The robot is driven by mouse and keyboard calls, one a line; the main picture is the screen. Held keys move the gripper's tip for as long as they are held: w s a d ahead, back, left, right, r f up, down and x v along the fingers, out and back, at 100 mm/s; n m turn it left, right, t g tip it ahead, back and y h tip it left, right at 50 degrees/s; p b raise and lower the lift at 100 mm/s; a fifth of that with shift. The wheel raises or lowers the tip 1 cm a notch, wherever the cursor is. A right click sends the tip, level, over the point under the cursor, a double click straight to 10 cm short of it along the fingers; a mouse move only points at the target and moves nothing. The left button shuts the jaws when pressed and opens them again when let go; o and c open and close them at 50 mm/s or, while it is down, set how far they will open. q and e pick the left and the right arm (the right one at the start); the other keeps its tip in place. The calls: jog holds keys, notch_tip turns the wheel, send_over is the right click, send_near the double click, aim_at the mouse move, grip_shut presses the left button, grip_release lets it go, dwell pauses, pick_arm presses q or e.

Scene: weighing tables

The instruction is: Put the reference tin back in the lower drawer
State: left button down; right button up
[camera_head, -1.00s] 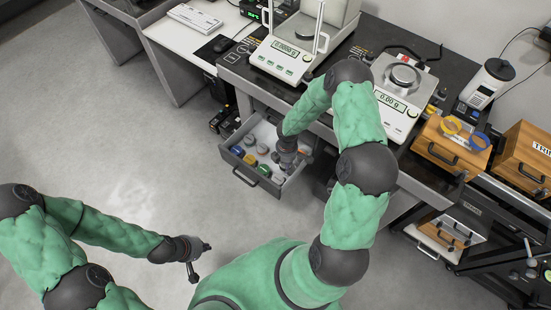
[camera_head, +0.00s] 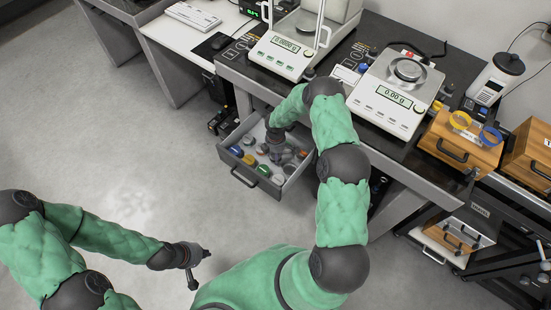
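An open grey drawer (camera_head: 240,177) sticks out under the dark weighing table. It holds several small round tins or jars with blue, green, white and orange-red tops. My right gripper (camera_head: 280,153) points down into the drawer, among the containers in its right half. Its fingers blend with the things around them, so I cannot tell whether they hold something. I cannot pick out which container is the reference tin. My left gripper (camera_head: 200,269) is over bare floor at the lower left, well away from the drawer, with its fingers spread and empty.
An analytical balance (camera_head: 283,57) and a top-pan balance (camera_head: 394,94) stand on the table (camera_head: 237,69) above the drawer. Wooden boxes (camera_head: 456,142) with yellow and blue rings are at the right.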

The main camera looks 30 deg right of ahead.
pick_arm(q)
jog(key=shift+f, duration=0.6)
pick_arm(e)
jog(key=shift+f, duration=0.85)
jog(key=shift+f+b, duration=0.15)
jog(key=shift+b, duration=0.25)
jog(key=o, duration=1.3)
jog(key=shift+c, duration=0.2)
pick_arm(q)
jog(key=shift+f, duration=0.1)
pick_arm(e)
jog(key=shift+r+p, duration=0.35)
jog(key=shift+r, duration=0.05)
pick_arm(q)
notch_tip(320, 180, up, 6)
jog(key=p, duration=0.5)
jog(key=shift+f, duration=0.25)
pick_arm(e)
notch_tip(320, 180, up, 12)
jog(key=shift+f, duration=0.2)
